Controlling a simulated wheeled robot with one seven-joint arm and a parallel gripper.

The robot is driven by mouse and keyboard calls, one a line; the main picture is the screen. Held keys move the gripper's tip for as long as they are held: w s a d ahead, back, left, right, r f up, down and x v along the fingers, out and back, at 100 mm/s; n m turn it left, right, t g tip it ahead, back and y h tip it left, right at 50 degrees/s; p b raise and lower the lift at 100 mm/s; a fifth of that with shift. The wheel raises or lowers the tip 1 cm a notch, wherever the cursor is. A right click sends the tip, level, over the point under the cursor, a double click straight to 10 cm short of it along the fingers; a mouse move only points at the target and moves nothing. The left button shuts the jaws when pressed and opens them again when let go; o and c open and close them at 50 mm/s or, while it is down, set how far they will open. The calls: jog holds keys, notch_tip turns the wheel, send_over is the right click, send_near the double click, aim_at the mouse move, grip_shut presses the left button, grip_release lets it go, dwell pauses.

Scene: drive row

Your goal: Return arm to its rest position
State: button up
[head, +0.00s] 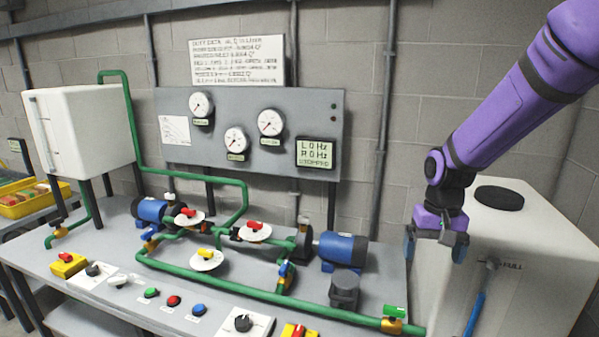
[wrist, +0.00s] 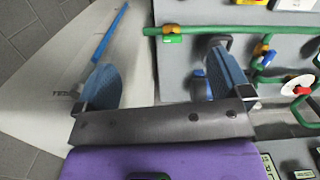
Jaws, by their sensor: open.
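My gripper (head: 436,245) hangs from my purple arm at the right of the head view, fingers pointing down. It is at the left edge of the white tank (head: 520,250), beside the right end of the bench. In the wrist view my gripper (wrist: 160,85) shows two blue-padded fingers spread wide apart with nothing between them. Behind the gap lie the tank's pale surface and the grey bench edge. I cannot tell whether a finger touches the tank.
The grey bench (head: 225,290) carries green pipes, a blue pump motor (head: 343,248), valves and a row of buttons. A gauge panel (head: 250,130) stands behind it. A white box (head: 85,130) and a yellow bin (head: 32,198) are at the left.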

jog(key=s+d+r+n+t, duration=0.1)
jog(key=s+r+t, duration=0.2)
jog(key=s+r, duration=0.5)
jog(key=s+d+r+n+t, duration=0.1)
jog(key=s+d+r+t, duration=0.1)
jog(key=s+r, duration=0.7)
jog(key=shift+s+t, duration=0.5)
jog(key=shift+s, duration=1.9)
